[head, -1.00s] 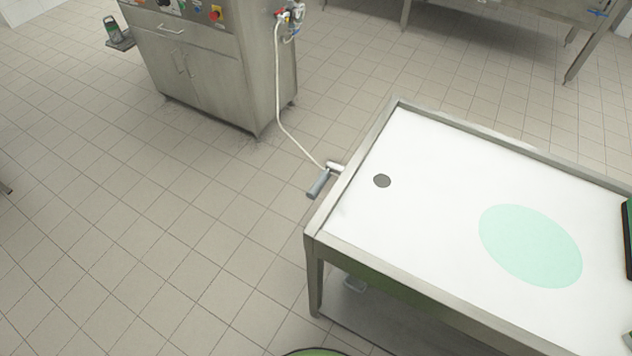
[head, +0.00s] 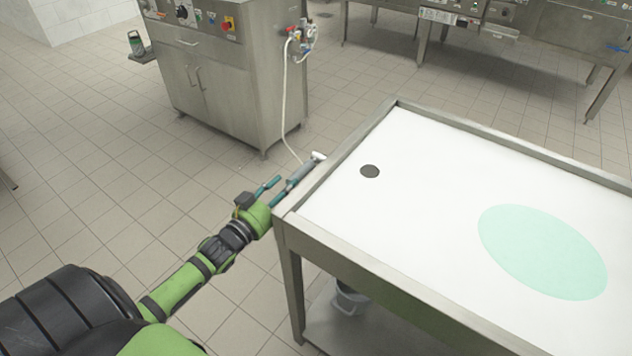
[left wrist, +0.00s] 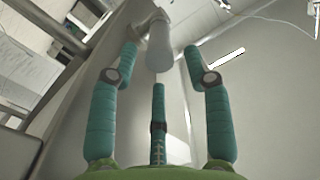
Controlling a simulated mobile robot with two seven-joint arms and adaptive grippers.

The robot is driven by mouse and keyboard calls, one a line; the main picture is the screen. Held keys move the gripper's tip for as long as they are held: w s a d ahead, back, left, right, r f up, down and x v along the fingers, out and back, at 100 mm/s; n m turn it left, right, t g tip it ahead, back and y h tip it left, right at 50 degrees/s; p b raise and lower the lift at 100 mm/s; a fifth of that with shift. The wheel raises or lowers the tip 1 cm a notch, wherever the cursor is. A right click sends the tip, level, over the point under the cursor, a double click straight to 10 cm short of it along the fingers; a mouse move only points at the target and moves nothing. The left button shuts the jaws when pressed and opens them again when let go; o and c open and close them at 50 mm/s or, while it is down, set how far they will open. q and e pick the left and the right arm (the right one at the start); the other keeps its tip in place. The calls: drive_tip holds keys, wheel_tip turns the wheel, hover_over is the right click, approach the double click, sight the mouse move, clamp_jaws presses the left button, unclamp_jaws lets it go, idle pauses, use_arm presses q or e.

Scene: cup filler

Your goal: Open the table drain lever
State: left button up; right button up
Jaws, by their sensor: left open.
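The drain lever (head: 304,171) sticks out at the table's left side near the drain hole (head: 369,171). It is a grey cylindrical handle with a pale pivot end. My left gripper (head: 280,185) is at the handle's near end, beside the table's left rim. In the left wrist view the handle (left wrist: 159,46) shows between and beyond the teal fingertips, with gaps on both sides. The left gripper (left wrist: 160,58) is open and holds nothing. A third teal finger points up below the handle. Part of the handle's near end is hard to tell from the fingers in the head view. My right gripper is not in view.
The white-topped table (head: 440,165) has a raised metal rim and a pale green disc (head: 542,252). A bucket (head: 350,298) stands on its lower shelf. A steel cabinet (head: 215,85) with a hose (head: 284,110) stands behind.

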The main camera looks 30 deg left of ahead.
sight(310, 164)
use_arm(q)
drive_tip(key=shift+w+d, duration=0.2)
drive_tip(key=shift+w, duration=2.95)
clamp_jaws()
